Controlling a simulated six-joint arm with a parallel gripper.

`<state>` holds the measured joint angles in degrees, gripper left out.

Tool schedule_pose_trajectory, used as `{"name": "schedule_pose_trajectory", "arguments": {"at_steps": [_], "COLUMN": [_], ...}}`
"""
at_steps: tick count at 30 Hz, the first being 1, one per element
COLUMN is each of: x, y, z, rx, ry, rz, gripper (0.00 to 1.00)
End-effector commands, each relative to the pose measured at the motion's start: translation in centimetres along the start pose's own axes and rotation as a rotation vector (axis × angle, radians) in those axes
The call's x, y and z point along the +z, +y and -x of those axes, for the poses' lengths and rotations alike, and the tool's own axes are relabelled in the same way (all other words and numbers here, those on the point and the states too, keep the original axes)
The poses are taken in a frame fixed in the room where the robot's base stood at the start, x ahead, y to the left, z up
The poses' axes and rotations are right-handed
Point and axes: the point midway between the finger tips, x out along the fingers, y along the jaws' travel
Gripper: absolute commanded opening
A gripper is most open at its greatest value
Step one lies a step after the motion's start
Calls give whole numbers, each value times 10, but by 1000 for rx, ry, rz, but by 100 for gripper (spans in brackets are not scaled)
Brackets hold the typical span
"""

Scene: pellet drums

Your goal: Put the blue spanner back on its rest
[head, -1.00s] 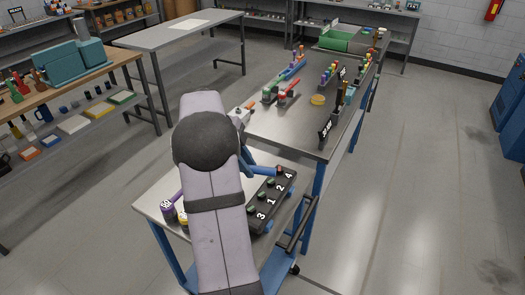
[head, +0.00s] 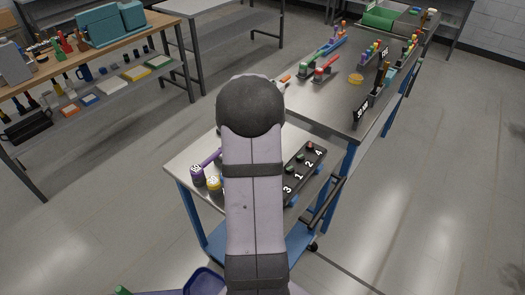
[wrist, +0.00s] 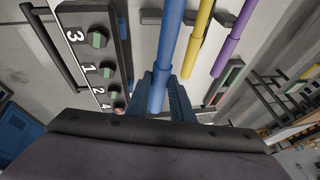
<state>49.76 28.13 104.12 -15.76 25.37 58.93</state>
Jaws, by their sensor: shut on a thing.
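My gripper (wrist: 160,88) is shut on the blue spanner (wrist: 167,45), around its shaft; the spanner runs up out of the wrist view. My arm hides the gripper and the blue spanner in the head view. A yellow spanner (wrist: 199,38) and a purple spanner (wrist: 233,40) lie to its right, apart from it. The purple spanner (head: 210,158) also shows left of my arm in the head view. A dark bar (wrist: 150,17) crosses behind the shafts at the top of the wrist view; I cannot tell whether it is the rest.
A black panel (head: 303,168) with numbers and several small knobs lies right of my arm on the small cart (head: 185,160). It also fills the left of the wrist view (wrist: 97,68). A long metal table (head: 330,100) with coloured tools stands beyond. Floor is free at right.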

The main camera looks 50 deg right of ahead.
Motion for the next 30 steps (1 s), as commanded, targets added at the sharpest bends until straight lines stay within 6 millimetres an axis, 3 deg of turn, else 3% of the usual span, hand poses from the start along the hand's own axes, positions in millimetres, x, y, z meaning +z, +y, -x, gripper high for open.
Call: {"name": "schedule_pose_trajectory", "arguments": {"at_steps": [23,30], "x": [-2,3], "y": [0,2], "z": [0,-10], "rx": [-24,-23], "ry": [-13,-14], "rz": [56,57], "gripper": [0,0]}}
